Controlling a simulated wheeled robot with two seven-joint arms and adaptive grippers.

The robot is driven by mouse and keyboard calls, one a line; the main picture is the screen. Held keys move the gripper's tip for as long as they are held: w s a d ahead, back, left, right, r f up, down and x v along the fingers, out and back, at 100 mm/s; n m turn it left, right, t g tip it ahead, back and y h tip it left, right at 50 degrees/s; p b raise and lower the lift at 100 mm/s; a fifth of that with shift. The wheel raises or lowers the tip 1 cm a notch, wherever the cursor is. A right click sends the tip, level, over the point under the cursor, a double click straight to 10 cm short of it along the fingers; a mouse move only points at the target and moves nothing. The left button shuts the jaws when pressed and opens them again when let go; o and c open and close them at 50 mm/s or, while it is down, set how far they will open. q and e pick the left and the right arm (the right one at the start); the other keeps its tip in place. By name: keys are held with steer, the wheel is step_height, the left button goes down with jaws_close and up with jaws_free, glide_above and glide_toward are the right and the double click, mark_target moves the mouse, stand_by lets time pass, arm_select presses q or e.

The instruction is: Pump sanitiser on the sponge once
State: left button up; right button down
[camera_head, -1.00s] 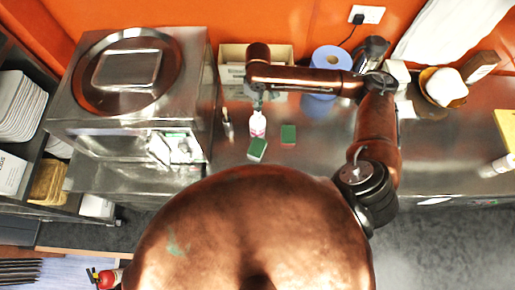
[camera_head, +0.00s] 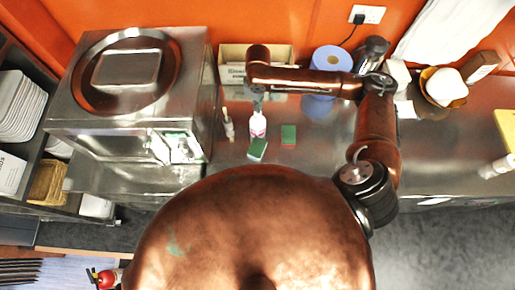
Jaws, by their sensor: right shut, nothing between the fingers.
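A small white and pink bottle (camera_head: 258,128) stands upright on the steel counter; I take it for the sanitiser. A green and white sponge (camera_head: 257,149) lies just in front of it. A second green pad (camera_head: 289,134) lies to the right of the bottle. My right gripper (camera_head: 258,106) is small in the picture, shut and empty, pointing down at the bottle's top. The gripper hides the pump head, and I cannot tell whether it touches. My left gripper is not in view.
A steel tandoor unit (camera_head: 195,95) stands left of the bottle, with a small brush-like item (camera_head: 228,125) between. A cardboard box (camera_head: 233,55) and a blue roll (camera_head: 331,60) stand behind. The counter right of the green pad is mostly clear.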

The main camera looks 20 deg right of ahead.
steer(key=shift+f, duration=1.35)
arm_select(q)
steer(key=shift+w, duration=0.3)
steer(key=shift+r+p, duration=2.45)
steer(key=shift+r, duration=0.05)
arm_select(e)
steer(key=shift+r, duration=1.7)
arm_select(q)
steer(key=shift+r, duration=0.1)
